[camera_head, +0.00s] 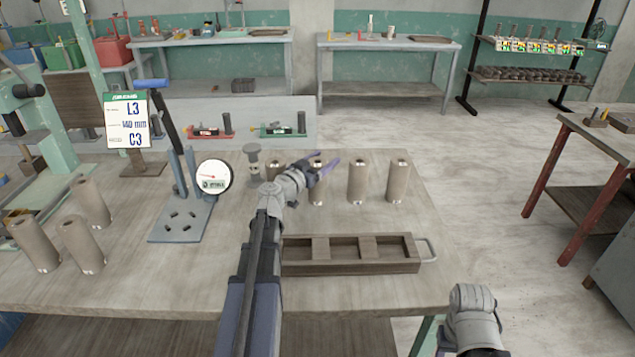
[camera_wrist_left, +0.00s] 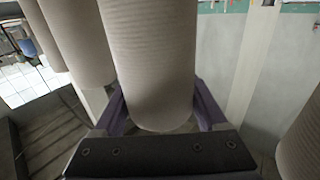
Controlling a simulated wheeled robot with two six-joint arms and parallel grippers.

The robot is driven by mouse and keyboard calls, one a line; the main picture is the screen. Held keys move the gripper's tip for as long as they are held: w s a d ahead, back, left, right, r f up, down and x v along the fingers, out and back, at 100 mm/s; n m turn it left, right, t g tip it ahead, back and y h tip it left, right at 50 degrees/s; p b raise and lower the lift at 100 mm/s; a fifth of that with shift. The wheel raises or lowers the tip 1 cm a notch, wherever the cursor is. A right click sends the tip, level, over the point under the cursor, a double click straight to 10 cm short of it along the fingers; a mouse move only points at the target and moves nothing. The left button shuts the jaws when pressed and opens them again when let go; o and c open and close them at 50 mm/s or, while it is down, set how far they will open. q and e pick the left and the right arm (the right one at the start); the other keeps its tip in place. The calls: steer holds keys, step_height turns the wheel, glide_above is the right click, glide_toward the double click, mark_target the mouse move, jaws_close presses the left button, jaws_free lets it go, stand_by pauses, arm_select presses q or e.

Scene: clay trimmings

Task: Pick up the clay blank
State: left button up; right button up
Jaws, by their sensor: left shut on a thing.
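Tan clay blanks stand upright in a row on the workbench in the head view. My left gripper (camera_head: 325,168) is at this row, its purple fingers shut on one clay blank (camera_head: 317,193). In the left wrist view this ribbed clay blank (camera_wrist_left: 150,60) is upright between the two fingers (camera_wrist_left: 160,112). I cannot tell whether its base touches the bench. Neighbouring blanks (camera_head: 357,182) and (camera_head: 398,181) stand to the right; another (camera_head: 275,168) is partly hidden behind my left arm. My right arm shows at the lower right, but its fingers are not seen.
A brown tray with compartments (camera_head: 415,262) lies in front of the row. A blue-grey stand (camera_head: 180,228) and a round dial (camera_head: 214,176) are to the left. Several more blanks (camera_head: 82,245) stand at the far left. A sign (camera_head: 127,120) rises behind.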

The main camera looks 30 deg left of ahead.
arm_select(q)
jaws_close()
steer(key=shift+r, duration=0.1)
stand_by(0.4)
